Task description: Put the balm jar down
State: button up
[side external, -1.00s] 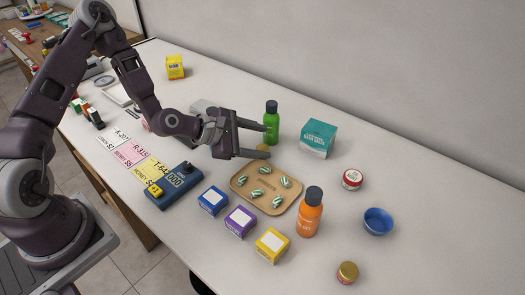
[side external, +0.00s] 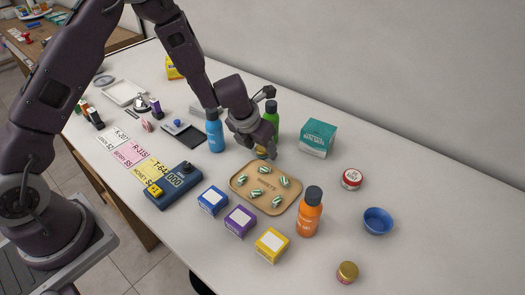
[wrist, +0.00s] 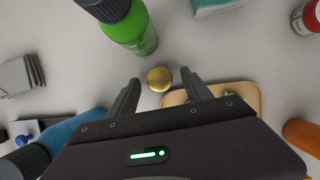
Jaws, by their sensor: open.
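A small jar with a gold lid (side external: 262,152) is on the counter at the back edge of the wooden tray (side external: 239,184). In the wrist view its round gold lid (wrist: 160,79) shows between my two fingertips, with a gap on each side. My gripper (side external: 263,147) is open and points down over this jar; it partly hides it in the side view. In the wrist view my open gripper (wrist: 162,84) holds nothing. Another gold-lidded jar (side external: 347,272) stands at the front right, and a red and white jar (side external: 352,179) at the right.
A green bottle (side external: 271,119) stands close behind my gripper, and a blue bottle (side external: 214,131) close to its left. The tray holds several striped sweets. An orange bottle (side external: 311,213), teal box (side external: 318,138) and blue bowl (side external: 378,221) are to the right. The far right counter is clear.

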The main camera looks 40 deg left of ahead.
jog(key=shift+w+f, duration=0.15)
jog(key=shift+f, duration=0.15)
grip_shut()
jog(key=shift+r, duration=0.15)
